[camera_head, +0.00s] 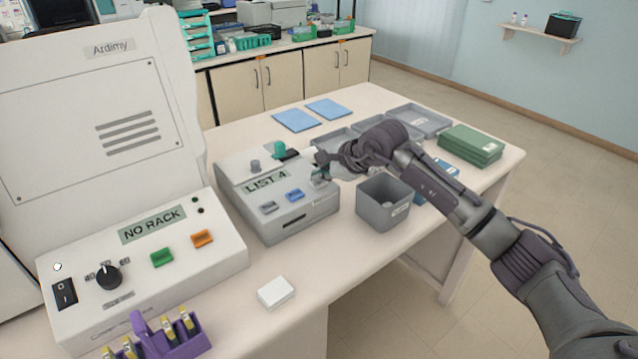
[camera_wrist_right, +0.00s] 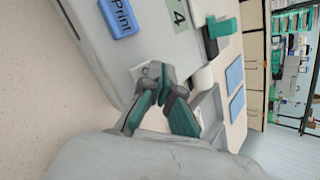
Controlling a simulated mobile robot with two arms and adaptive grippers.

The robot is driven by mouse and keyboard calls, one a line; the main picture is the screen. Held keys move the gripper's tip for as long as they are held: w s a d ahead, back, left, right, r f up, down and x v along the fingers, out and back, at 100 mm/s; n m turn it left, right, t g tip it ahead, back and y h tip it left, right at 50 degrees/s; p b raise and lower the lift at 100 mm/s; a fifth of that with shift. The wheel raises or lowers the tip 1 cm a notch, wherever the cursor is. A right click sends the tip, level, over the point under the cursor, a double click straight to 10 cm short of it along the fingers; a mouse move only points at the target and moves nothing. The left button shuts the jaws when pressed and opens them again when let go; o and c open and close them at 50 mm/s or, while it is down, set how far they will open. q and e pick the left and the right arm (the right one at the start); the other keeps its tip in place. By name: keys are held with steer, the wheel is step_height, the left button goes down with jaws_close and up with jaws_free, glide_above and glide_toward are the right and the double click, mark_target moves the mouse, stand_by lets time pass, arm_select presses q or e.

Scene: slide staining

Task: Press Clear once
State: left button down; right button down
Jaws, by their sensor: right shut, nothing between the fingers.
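A grey-white printer (camera_head: 285,225) with a green display reading LIST 4 (camera_head: 266,183) stands on the table. A grey button (camera_head: 269,207) and a blue button (camera_head: 295,195) sit in a row below the display. In the right wrist view the blue button reads Print (camera_wrist_right: 119,17). My right gripper (camera_head: 319,173) is shut and empty at the right end of this row. In the wrist view its fingertips (camera_wrist_right: 156,77) are over a small pale patch, perhaps a button, mostly hidden. I cannot read Clear anywhere or tell whether the tips touch. My left gripper is not in view.
A large Ardimy machine (camera_head: 150,240) showing NO RACK stands to the left. A grey open bin (camera_head: 384,215) is just right of the printer. Grey trays (camera_head: 415,117) and green boxes (camera_head: 470,145) lie behind. A small white box (camera_head: 276,292) is in front.

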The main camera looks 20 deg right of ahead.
mark_target(321, 184)
steer(key=shift+f, duration=0.15)
stand_by(0.4)
steer(key=shift+r, duration=0.75)
steer(key=shift+r+p, duration=1.3)
steer(key=shift+r, duration=1.25)
